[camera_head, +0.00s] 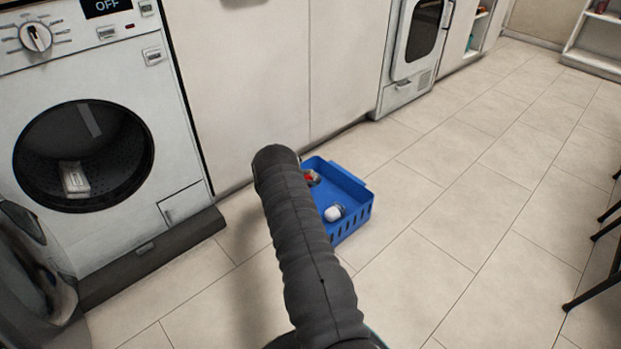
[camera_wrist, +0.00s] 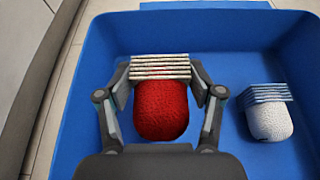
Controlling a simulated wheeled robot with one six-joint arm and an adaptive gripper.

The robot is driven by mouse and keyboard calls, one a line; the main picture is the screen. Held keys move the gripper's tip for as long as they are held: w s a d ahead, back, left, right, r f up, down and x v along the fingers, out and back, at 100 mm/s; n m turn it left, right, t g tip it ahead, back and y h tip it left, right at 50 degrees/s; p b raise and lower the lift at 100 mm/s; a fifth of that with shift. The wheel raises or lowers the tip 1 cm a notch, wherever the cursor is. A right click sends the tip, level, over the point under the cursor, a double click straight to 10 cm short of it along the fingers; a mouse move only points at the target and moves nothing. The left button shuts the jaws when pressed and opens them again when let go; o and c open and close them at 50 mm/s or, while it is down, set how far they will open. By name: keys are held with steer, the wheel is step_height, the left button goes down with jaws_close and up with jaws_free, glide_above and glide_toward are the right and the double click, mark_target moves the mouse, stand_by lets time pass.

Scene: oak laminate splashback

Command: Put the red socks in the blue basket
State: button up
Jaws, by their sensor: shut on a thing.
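The red socks (camera_wrist: 160,110) form a red knitted bundle with a cream, striped folded cuff. They are between the fingers of my gripper (camera_wrist: 160,72), which is shut on them at the cuff. They sit within the walls of the blue basket (camera_wrist: 105,40); whether they touch its floor I cannot tell. In the head view the blue basket (camera_head: 350,183) stands on the floor tiles, and the red socks (camera_head: 311,177) show just right of my arm. My arm hides the gripper there and the basket's left part.
A white sock bundle with a blue striped cuff (camera_wrist: 270,118) lies in the basket, right of the red socks; it also shows in the head view (camera_head: 333,213). A washing machine (camera_head: 170,120) with its round door open stands at left, a pale item in its drum.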

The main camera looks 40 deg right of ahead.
steer(key=shift+f, duration=0.6)
steer(key=o, duration=1.3)
steer(key=shift+o, duration=0.2)
